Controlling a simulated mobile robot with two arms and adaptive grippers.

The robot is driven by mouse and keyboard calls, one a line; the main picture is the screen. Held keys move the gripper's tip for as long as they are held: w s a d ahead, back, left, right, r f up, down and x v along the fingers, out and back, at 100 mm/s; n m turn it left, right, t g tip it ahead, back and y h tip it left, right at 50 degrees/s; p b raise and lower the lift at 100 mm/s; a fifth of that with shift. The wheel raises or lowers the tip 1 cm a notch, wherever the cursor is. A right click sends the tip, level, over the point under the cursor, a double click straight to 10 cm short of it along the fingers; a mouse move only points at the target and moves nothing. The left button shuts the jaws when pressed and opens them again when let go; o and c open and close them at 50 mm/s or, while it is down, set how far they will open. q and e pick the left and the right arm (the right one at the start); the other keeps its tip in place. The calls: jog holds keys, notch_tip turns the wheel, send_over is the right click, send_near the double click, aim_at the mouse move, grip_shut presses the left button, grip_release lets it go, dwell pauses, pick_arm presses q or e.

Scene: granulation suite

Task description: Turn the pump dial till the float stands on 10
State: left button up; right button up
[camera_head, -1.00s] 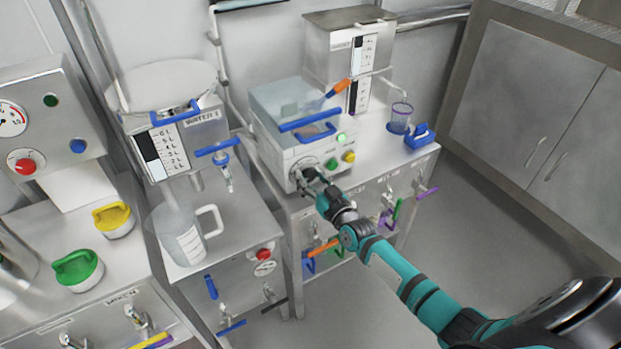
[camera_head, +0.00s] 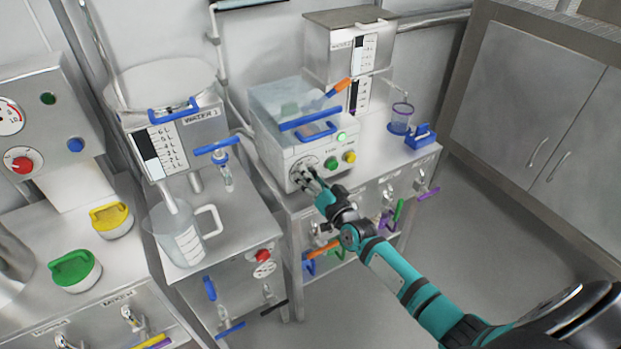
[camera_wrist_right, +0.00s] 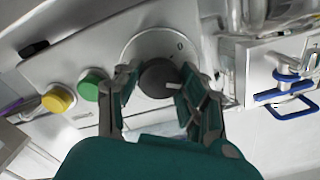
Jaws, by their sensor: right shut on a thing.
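The pump (camera_head: 292,150) is a pale box with a clear lid and blue handles, standing on the middle bench. Its dial (camera_wrist_right: 160,78) is a dark round knob with a white mark, set on a light disc in the right wrist view. My right gripper (camera_wrist_right: 160,92) is shut on the dial, with one finger on each side. In the head view my right gripper (camera_head: 308,178) reaches the pump's front and hides most of the dial. A float gauge (camera_head: 355,95) shows on the tank behind the pump, its figures too small to read. My left gripper is not in view.
A green button (camera_head: 330,162) and a yellow button (camera_head: 349,157) sit right of the dial. A clear jug (camera_head: 182,238) stands on the left bench under the water tank (camera_head: 176,145). The floor at right is clear.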

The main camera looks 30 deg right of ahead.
dwell(0.4)
jog(key=o, duration=1.2)
jog(key=shift+s, duration=0.1)
jog(key=s+d, duration=0.1)
jog(key=s, duration=1)
jog(key=shift+s, duration=0.4)
